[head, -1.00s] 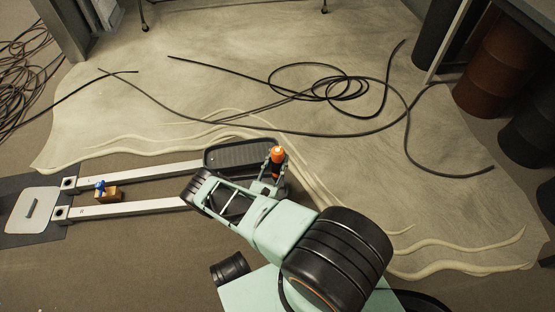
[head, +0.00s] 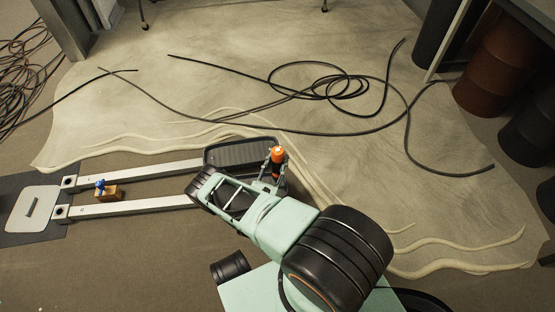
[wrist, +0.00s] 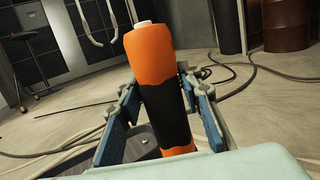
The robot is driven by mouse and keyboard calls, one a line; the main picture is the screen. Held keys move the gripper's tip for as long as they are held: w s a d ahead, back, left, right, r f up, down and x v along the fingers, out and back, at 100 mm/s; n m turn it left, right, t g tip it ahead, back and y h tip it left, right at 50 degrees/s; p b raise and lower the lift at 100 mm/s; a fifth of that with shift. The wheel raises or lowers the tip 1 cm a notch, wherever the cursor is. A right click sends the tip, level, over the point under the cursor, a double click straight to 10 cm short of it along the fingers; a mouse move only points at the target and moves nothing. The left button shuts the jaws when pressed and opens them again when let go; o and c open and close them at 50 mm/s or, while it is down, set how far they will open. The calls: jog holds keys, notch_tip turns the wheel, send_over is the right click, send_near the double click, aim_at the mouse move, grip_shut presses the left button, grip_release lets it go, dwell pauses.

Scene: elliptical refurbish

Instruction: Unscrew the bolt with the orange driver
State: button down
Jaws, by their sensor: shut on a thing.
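The orange driver (head: 277,154) has an orange and black handle with a pale end cap. It stands about upright in my gripper (head: 279,166), at the right part of the dark tray. In the wrist view the driver (wrist: 155,85) fills the space between the blue-padded fingers of my gripper (wrist: 165,110), which are shut on it. The driver's lower end is hidden. A small blue part (head: 100,187), which may be the bolt, sits on a brown block (head: 108,194) between two pale rails at the left. Its details are too small to tell.
The dark ribbed tray (head: 235,153) lies at the rails' right end. The upper rail (head: 140,172) and lower rail (head: 130,208) run left to a plate (head: 32,209). Black cables (head: 330,85) lie on the open floor beyond. Barrels (head: 497,68) stand at the right.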

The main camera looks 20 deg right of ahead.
aim_at(277, 150)
jog(key=shift+s+f, duration=0.1)
jog(key=shift+f, duration=0.3)
dwell(0.6)
jog(key=shift+r, duration=0.25)
dwell(4.5)
jog(key=shift+r+p, duration=3.3)
jog(key=shift+r, duration=1.3)
jog(key=shift+a, duration=0.15)
